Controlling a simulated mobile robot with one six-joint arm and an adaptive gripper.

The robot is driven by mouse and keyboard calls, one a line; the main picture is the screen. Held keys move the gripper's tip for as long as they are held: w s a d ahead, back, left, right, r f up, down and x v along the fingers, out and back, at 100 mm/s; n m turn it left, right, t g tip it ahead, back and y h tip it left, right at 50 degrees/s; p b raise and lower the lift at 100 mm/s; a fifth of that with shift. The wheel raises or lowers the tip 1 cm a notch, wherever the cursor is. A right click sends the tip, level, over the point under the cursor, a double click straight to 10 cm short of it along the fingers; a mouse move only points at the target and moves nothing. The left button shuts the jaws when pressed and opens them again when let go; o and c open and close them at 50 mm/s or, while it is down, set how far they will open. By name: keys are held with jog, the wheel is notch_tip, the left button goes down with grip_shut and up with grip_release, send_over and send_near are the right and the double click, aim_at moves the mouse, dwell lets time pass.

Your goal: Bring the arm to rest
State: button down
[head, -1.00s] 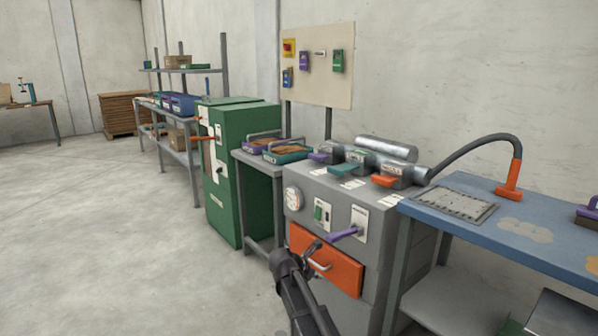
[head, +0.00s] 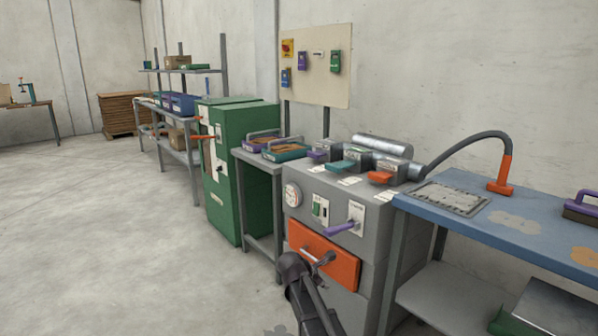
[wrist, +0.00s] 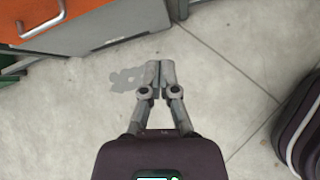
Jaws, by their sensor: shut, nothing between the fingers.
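My gripper (wrist: 160,78) is shut and empty in the wrist view, its two grey fingertips together above the bare concrete floor. In the head view my dark arm comes in from the bottom middle, in front of the orange drawer (head: 342,268) of the grey machine (head: 375,255). The fingertips are hard to make out there. The orange drawer also shows at the upper left of the wrist view (wrist: 75,12), apart from the fingers.
The grey machine carries a purple lever (head: 340,229) and a round gauge (head: 292,195). A blue-topped bench (head: 470,222) stands to its right, a small grey table (head: 262,165) and green cabinet (head: 247,175) to its left. Open floor (head: 110,240) lies at left.

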jog(key=s+d+f+m+g+y, duration=0.25)
jog(key=s+d+m, duration=0.25)
jog(key=s+m, duration=0.7)
jog(key=s+d+f+m+g+y, duration=0.25)
jog(key=s+d+m+y, duration=0.2)
jog(key=s+m, duration=0.7)
notch_tip(320, 180, up, 37)
jog(key=p, duration=3.6)
jog(key=shift+s+f+p, duration=0.15)
jog(key=shift+s+p, duration=0.1)
jog(key=shift+p, duration=0.05)
jog(key=shift+n, duration=0.25)
